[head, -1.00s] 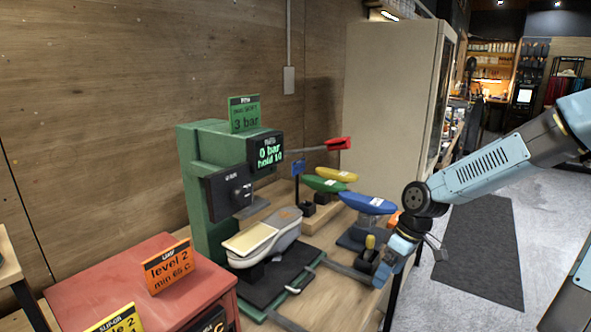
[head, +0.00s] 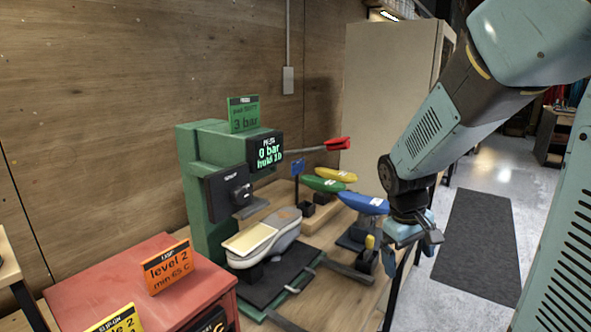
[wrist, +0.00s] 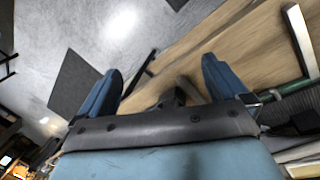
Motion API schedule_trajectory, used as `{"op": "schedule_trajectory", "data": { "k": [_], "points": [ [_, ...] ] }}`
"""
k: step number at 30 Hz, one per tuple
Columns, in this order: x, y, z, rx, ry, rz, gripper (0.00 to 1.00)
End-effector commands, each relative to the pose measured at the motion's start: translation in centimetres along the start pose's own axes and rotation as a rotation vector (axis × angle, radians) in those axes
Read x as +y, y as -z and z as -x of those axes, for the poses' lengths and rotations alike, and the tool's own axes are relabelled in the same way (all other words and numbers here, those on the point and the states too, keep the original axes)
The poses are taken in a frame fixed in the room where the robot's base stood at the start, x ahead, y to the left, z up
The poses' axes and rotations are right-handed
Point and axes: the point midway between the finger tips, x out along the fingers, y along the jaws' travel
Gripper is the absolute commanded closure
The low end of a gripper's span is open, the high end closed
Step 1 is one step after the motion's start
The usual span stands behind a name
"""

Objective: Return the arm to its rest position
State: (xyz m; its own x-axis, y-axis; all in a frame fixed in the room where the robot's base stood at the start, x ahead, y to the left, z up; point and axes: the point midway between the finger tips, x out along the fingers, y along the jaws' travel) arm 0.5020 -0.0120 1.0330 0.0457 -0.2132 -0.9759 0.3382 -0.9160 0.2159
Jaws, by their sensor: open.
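My gripper (head: 392,262) hangs at the right edge of the wooden bench, pointing down, beside the blue form. In the wrist view its two blue fingers (wrist: 161,90) stand wide apart with nothing between them. My arm reaches down to it from the upper right. The bench edge and the grey floor show past the fingers in the wrist view.
A green press (head: 205,190) reads 0 bar; a sole (head: 262,240) rests at its front. Green (head: 323,185), yellow (head: 337,174) and blue (head: 364,203) forms stand nearby. A red box (head: 140,285) is front left. Floor right of the bench is open, with a dark mat (head: 478,245).

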Motion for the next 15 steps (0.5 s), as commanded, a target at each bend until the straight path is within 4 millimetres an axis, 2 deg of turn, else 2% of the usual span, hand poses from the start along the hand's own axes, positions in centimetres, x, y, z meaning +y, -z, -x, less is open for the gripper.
{"op": "schedule_trajectory", "data": {
  "k": [3,15],
  "points": [
    [-0.2,-1.0,2.6,0.054,-0.034,-0.06,0.0],
    [-1.2,-5.8,10.4,0.287,-0.013,-0.267,0.0]
  ]
}}
